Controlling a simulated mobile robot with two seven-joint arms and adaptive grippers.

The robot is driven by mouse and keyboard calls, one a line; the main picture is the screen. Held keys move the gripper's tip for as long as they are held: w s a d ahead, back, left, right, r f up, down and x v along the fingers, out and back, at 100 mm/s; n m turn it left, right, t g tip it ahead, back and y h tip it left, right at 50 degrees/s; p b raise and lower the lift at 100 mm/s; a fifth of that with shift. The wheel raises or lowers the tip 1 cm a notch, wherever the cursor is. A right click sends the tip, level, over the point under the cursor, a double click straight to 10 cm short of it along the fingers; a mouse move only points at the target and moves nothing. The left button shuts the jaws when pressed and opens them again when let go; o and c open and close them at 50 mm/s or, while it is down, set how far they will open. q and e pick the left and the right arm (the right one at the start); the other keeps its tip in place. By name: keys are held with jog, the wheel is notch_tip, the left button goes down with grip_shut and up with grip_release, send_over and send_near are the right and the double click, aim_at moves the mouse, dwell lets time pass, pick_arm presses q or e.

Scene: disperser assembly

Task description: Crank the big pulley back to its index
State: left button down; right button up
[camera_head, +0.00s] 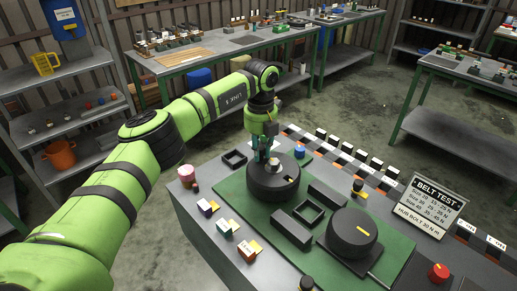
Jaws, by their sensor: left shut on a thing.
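The big pulley (272,188) is a dark round drum on the green base plate (232,187) of the bench. A small pale hub piece shows on its top. My left gripper (265,157) comes down from above onto the pulley's top and is shut on its crank handle, which the fingers mostly hide. A second dark round drum (345,240) with a yellow mark on top sits nearer, to the right. I cannot make out an index mark by the big pulley. My right gripper is not in view.
Black block frames (291,228) stand between the drums. Small coloured blocks (226,228) lie at the left front. A row of blocks lines the back edge.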

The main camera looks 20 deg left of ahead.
pick_arm(q)
jog(key=shift+a+r, duration=0.1)
jog(key=c, duration=1.1)
grip_release()
jog(key=shift+o, duration=0.2)
notch_tip(320, 180, up, 12)
